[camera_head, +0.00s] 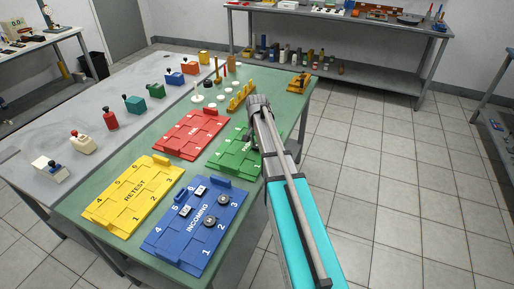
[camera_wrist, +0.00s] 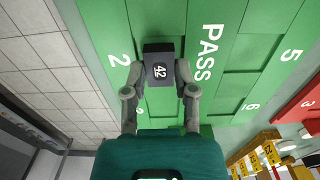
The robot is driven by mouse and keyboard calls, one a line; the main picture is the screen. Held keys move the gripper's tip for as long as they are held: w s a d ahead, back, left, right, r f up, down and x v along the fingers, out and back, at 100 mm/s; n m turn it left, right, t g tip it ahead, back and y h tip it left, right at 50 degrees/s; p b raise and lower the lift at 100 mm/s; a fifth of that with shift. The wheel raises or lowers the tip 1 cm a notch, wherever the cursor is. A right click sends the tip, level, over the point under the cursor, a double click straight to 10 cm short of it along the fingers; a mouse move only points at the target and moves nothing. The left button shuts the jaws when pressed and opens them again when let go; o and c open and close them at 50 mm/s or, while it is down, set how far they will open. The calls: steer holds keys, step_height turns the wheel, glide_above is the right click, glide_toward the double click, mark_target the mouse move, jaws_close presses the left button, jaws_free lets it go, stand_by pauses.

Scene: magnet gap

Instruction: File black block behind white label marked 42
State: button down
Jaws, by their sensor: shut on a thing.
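In the wrist view, my gripper (camera_wrist: 160,75) is shut on a small black block (camera_wrist: 151,49), with a fingertip at each side of it. The block's face carries a white label marked 42 (camera_wrist: 160,71). The block is over the green PASS board (camera_wrist: 217,95), close to its number 2; I cannot tell whether it touches the board. In the head view the green board (camera_head: 228,164) is partly hidden by my arm, and the held block is not clear there.
The blue INCOMING board (camera_head: 176,245) holds several small dark and white-topped pieces. Yellow RETEST (camera_head: 112,205) and red (camera_head: 183,145) boards lie nearby. A yellow rack (camera_head: 240,97) stands behind.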

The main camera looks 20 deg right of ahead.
mark_target(256, 145)
steer(key=shift+r+p, duration=1.85)
steer(key=shift+r, duration=0.25)
step_height(256, 145, up, 8)
steer(key=p, duration=0.8)
steer(key=shift+a, duration=0.1)
